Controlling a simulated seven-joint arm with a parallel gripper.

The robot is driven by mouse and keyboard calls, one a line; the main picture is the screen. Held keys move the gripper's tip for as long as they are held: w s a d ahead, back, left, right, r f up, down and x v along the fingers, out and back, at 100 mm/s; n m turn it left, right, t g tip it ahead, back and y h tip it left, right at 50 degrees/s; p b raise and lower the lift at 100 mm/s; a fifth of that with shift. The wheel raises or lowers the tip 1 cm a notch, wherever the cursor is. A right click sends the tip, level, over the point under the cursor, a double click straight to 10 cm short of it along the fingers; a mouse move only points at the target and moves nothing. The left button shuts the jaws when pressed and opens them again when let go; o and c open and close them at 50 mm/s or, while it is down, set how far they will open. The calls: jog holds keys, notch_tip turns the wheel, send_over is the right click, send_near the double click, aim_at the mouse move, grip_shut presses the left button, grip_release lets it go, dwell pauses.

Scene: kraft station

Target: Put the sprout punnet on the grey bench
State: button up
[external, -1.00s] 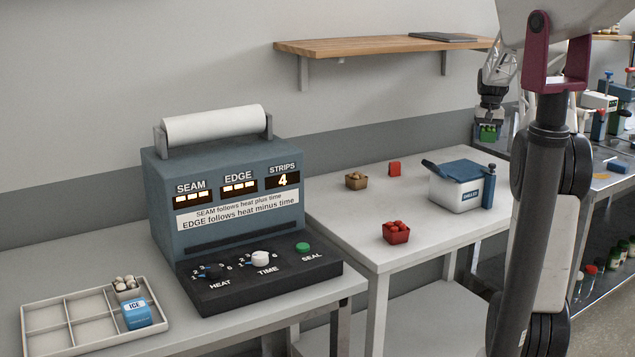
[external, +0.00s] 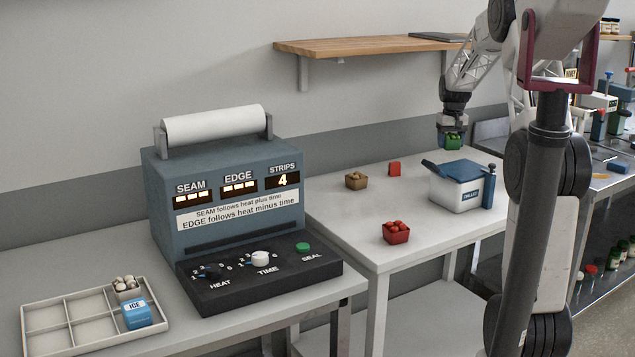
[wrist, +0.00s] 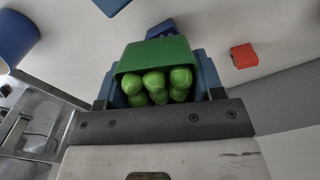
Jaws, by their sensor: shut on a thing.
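The sprout punnet is a green tub (external: 453,143) holding round green sprouts. My gripper (external: 453,134) is shut on it and holds it in the air above the far part of the pale grey bench (external: 345,223), behind the chilled box. The wrist view shows the punnet (wrist: 152,52) between the blue fingers of my gripper (wrist: 158,78), with several sprouts in it. In the external view the punnet is small and partly covered by the fingers.
On the bench stand a white chilled box (external: 457,195) with a blue lid, a brown punnet (external: 356,181), a red punnet (external: 396,234) and a small red block (external: 394,169). Clear surface lies between them. A wooden shelf (external: 350,46) hangs above.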

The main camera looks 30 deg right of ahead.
jog(key=w+a+f+n, duration=0.1)
jog(key=w+a+n, duration=0.1)
jog(key=a, duration=0.7)
jog(key=w+a+f+n, duration=0.1)
jog(key=a+f+n, duration=0.1)
jog(key=a, duration=0.7)
jog(key=shift+w+n, duration=0.4)
jog(key=shift+f, duration=0.15)
send_over(400, 192)
jog(key=shift+s+a+f, duration=0.1)
jog(key=shift+f, duration=3)
jog(key=shift+f, duration=1.85)
jog(key=shift+f, duration=0.1)
jog(key=o, duration=0.9)
